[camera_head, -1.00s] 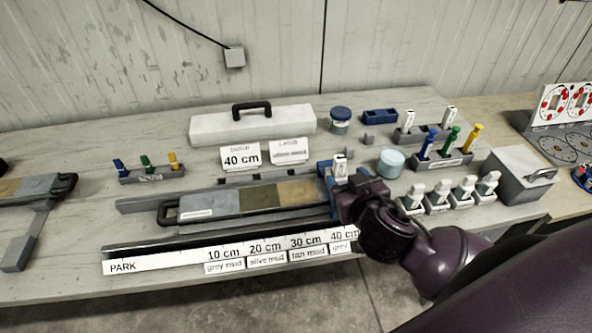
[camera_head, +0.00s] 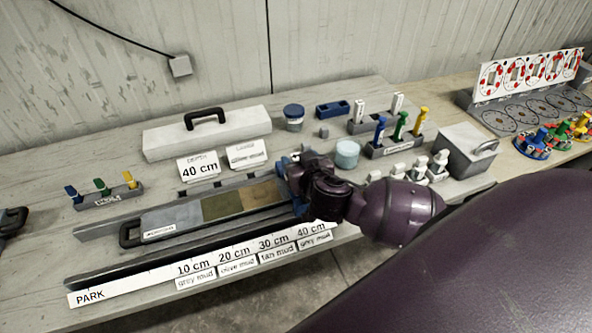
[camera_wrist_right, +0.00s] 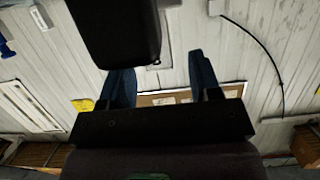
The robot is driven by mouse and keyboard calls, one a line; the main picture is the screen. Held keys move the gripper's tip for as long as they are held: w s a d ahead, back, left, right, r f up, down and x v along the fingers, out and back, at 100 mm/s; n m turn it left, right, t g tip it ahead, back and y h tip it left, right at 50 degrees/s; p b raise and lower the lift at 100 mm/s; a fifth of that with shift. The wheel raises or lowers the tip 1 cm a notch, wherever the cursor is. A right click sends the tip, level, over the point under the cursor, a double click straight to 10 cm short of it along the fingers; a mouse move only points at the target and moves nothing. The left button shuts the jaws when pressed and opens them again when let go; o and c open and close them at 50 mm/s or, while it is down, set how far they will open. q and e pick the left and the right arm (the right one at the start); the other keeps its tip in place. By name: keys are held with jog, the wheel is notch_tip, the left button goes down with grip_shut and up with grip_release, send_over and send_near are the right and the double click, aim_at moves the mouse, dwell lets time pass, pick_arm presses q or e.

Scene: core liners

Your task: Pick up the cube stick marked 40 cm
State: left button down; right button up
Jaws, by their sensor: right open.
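My right gripper (camera_head: 290,165) is at the right end of the core liner, with its dark purple wrist over that end and hiding part of it. In the right wrist view its two blue fingers (camera_wrist_right: 160,72) stand apart, with no stick seen between them. White items (camera_head: 420,166) stand in a row right of the wrist, partly hidden by it. Two white upright sticks (camera_head: 359,110) stand in a grey rack further back. I cannot read a 40 cm mark on any of these. A card reading 40 cm (camera_head: 199,166) stands behind the liner.
The liner (camera_head: 160,221) holds grey, olive and tan sections. A depth ruler (camera_head: 125,287) runs along the front. A white lidded box (camera_head: 208,134), a pale blue jar (camera_head: 347,153), a rack of coloured tools (camera_head: 392,149) and a grey box (camera_head: 467,150) crowd the back and right.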

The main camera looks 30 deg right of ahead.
jog(key=shift+x, duration=1.3)
grip_shut()
